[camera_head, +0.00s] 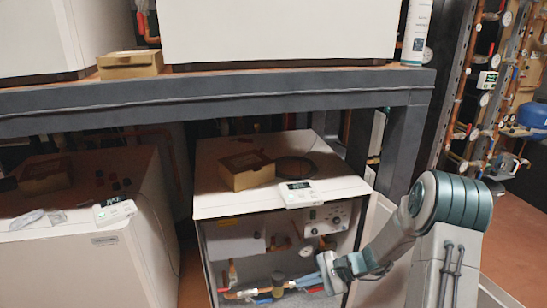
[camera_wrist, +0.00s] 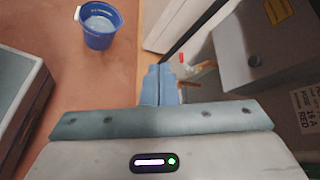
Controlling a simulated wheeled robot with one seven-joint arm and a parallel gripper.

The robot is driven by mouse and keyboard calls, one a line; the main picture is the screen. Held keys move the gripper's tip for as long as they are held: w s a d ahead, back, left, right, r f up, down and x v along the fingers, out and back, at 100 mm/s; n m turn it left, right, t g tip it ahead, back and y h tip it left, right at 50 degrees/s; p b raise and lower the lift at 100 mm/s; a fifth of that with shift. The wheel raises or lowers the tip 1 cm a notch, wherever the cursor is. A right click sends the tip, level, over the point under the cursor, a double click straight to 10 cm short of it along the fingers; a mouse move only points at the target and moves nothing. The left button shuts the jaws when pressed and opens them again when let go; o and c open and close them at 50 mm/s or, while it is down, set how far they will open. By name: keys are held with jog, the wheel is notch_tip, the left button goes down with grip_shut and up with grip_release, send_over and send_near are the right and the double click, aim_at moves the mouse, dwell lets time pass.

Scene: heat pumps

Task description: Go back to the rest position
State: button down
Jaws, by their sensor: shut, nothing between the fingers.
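My gripper (camera_head: 327,272) is in front of the open lower face of the middle heat pump unit (camera_head: 345,184) in the head view. In the wrist view my gripper (camera_wrist: 163,68) shows its blue fingers closed together, with nothing held. My arm comes in from the right side of the head view. The pipes and valves inside the unit sit just left of and behind the fingers; I cannot tell whether the fingers touch any of them.
A dark shelf frame (camera_head: 250,92) runs above the unit, with a post right of it. A cardboard box (camera_head: 246,170) and a white controller (camera_head: 298,193) lie on the unit. Another white unit (camera_head: 75,265) stands left. A blue bucket (camera_wrist: 99,25) stands on the floor.

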jog(key=s+d+r+n+h+p, duration=0.2)
jog(key=s+r+n+h+p, duration=0.2)
jog(key=s+r, duration=0.3)
jog(key=s+d+r+n+t+h+p, duration=0.1)
jog(key=s+r+p, duration=0.5)
jog(key=r, duration=1.1)
jog(key=s+d+r+n+h+p, duration=0.3)
jog(key=s+r+n+h+p, duration=0.3)
jog(key=s+r, duration=0.3)
notch_tip(320, 180, up, 3)
jog(key=shift+f+n+t+h, duration=0.1)
jog(key=shift+n+t+h, duration=0.2)
jog(key=shift+t+h, duration=0.15)
jog(key=shift+s, duration=0.1)
